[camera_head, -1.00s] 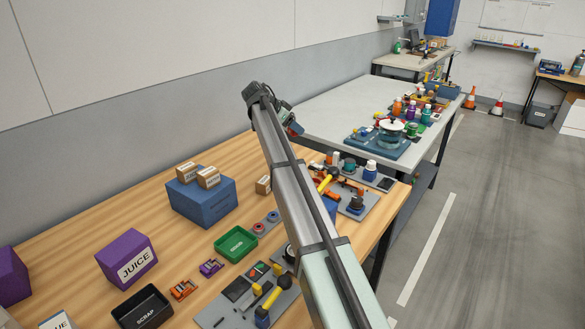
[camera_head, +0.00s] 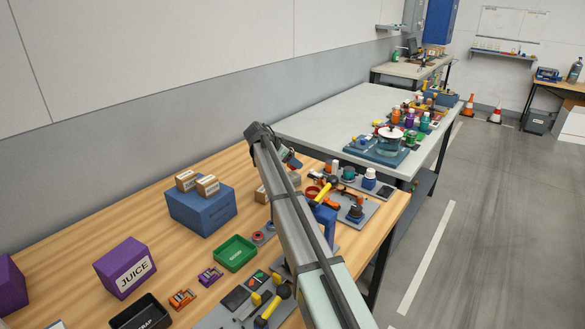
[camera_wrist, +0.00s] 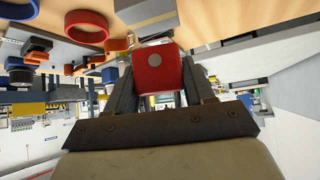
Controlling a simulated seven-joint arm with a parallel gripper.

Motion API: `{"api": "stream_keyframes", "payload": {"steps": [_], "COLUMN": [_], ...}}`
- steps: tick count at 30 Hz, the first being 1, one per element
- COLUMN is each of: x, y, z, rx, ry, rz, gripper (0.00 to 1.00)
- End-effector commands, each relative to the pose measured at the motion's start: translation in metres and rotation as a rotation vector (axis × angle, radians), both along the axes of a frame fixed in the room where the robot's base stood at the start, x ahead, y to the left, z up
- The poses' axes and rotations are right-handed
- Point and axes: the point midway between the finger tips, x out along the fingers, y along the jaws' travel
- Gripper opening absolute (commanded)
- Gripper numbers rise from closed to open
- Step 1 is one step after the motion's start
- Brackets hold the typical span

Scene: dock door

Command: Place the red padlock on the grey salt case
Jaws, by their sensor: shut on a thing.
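The red padlock (camera_wrist: 158,70) is between the two fingers of my gripper (camera_wrist: 160,88) in the wrist view, and my gripper is shut on it. In the head view my gripper (camera_head: 292,161) is above the far part of the wooden bench, and the padlock is too small there to make out clearly. A grey box (camera_wrist: 146,12) stands just beyond the padlock in the wrist view, apart from it as far as I can tell. It may be the salt case, but I cannot read a label. In the head view my arm hides part of this area.
The wooden bench (camera_head: 75,257) also holds a blue box (camera_head: 203,211) with small cartons on top, a green tray (camera_head: 235,253) and a purple juice box (camera_head: 124,267). Several tools and bottles crowd the right side. A grey table (camera_head: 330,112) stands behind.

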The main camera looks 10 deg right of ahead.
Motion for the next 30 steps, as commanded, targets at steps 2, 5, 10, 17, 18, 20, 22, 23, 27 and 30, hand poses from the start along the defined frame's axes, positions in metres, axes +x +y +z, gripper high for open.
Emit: {"api": "stream_keyframes", "payload": {"steps": [2,5,10,17,18,20,22,23,27,30], "x": [0.0,0.0,0.0,0.0,0.0,0.0,0.0,0.0,0.0,0.0], "y": [0.0,0.0,0.0,0.0,0.0,0.0,0.0,0.0,0.0,0.0], "z": [-0.011,-0.023,-0.029,-0.03,-0.031,-0.031,-0.031,-0.031,-0.031,-0.031], "rx": [0.0,0.0,0.0,0.0,0.0,0.0,0.0,0.0,0.0,0.0], "ry": [0.001,0.001,0.0,0.0,0.0,0.0,0.0,0.0,0.0,0.0], "rz": [0.001,0.001,0.0,0.0,0.0,0.0,0.0,0.0,0.0,0.0], "gripper": [0.15,0.15,0.15,0.15,0.15,0.57,0.64,0.66,0.79,0.79]}}
